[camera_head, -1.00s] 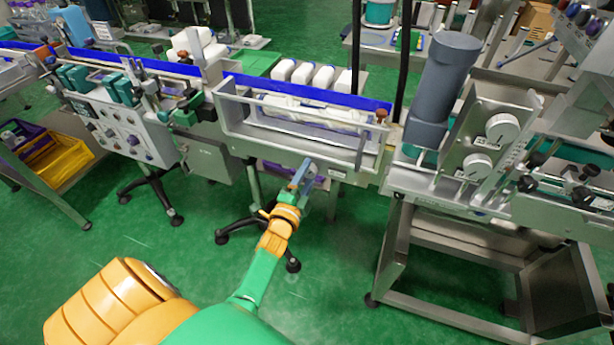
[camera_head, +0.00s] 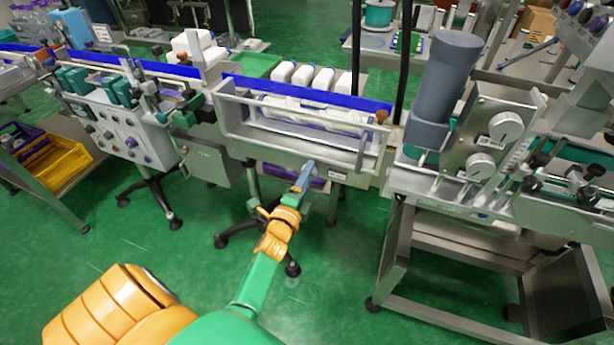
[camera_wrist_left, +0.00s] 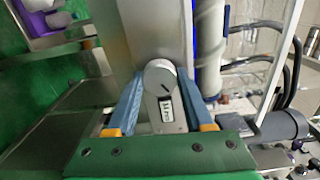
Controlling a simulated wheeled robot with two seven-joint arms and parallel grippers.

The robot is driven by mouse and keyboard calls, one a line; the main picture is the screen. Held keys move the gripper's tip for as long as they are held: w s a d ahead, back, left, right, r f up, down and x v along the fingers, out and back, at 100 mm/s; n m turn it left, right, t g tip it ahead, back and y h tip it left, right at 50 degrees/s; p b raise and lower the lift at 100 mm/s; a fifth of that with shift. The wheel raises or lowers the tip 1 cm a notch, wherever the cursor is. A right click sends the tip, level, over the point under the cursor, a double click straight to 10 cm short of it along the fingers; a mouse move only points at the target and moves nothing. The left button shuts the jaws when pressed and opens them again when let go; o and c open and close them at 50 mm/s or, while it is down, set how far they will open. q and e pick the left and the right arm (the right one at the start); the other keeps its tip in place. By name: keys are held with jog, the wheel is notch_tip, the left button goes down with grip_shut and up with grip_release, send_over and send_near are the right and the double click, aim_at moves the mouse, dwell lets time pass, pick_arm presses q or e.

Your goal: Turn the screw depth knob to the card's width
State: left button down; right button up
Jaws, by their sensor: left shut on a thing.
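My left gripper (camera_head: 304,179) is below the front of the long metal tray of the middle machine. In the left wrist view its two blue fingers (camera_wrist_left: 160,76) are closed on the sides of a round grey knob (camera_wrist_left: 158,70) with a dark pointer line. A grey plate with a small white card (camera_wrist_left: 166,108) lies under the knob; its print is too small to read surely. A white spiral screw (camera_head: 312,116) lies along the tray, and also shows in the left wrist view (camera_wrist_left: 208,45). In the head view the gripper hides the knob. My right gripper is out of view.
White bottles (camera_head: 305,76) stand behind the blue rail. A machine with a grey motor cylinder (camera_head: 446,80) and two dials is to the right. A control box (camera_head: 130,135) and yellow crate (camera_head: 57,160) are at left. Green floor is open in front.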

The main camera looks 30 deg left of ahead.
pick_arm(q)
jog(key=shift+r, duration=0.2)
jog(key=c, duration=0.7)
grip_release()
jog(key=shift+c, duration=0.2)
jog(key=shift+o, duration=0.8)
jog(key=shift+w+f, duration=0.1)
jog(key=shift+f, duration=0.05)
jog(key=v, duration=0.7)
